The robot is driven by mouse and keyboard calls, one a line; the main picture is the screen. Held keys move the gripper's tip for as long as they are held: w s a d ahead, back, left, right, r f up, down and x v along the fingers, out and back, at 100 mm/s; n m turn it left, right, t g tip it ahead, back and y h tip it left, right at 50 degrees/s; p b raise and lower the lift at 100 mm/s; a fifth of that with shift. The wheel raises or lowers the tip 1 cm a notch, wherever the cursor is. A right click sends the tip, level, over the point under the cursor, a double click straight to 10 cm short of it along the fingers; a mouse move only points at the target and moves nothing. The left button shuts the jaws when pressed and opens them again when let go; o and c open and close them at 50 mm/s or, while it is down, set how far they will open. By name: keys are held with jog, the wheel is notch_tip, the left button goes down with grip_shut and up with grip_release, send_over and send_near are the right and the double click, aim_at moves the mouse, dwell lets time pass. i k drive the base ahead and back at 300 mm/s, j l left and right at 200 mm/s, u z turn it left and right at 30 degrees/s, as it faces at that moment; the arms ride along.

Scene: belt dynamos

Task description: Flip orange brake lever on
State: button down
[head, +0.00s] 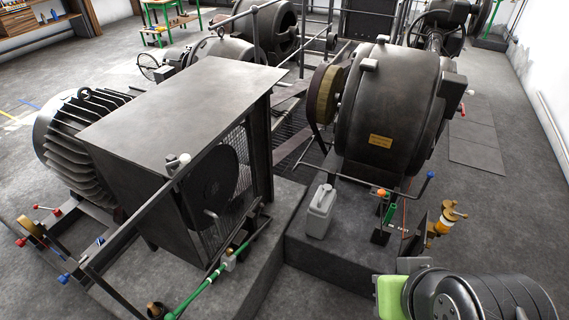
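An orange ball knob (381,193) shows low on the front right, at the foot of the large dark drum-shaped dynamo (388,110). It looks like the end of the brake lever, but its shaft is small and hard to make out. A green handle or rod (390,213) stands right beside it. I cannot tell the lever's on or off position. Part of my dark arm fills the bottom right corner, nearer the camera than the knob. I cannot make out my gripper's fingers.
A blue-knobbed lever (430,175) and a brass and orange fitting (446,220) stand right of the orange knob. A pale grey jerrycan (320,212) stands to its left. A boxy caged machine (180,130) fills the left. Grey floor is clear at far right.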

aim_at(382, 193)
jog(key=i+u, duration=0.3)
jog(key=u, duration=0.15)
jog(key=i+l+u, duration=0.25)
jog(key=u, duration=0.2)
jog(key=i+l+u, duration=0.25)
jog(key=u, duration=0.15)
jog(key=i+l+u, duration=0.25)
jog(key=u, duration=0.2)
jog(key=l, duration=0.1)
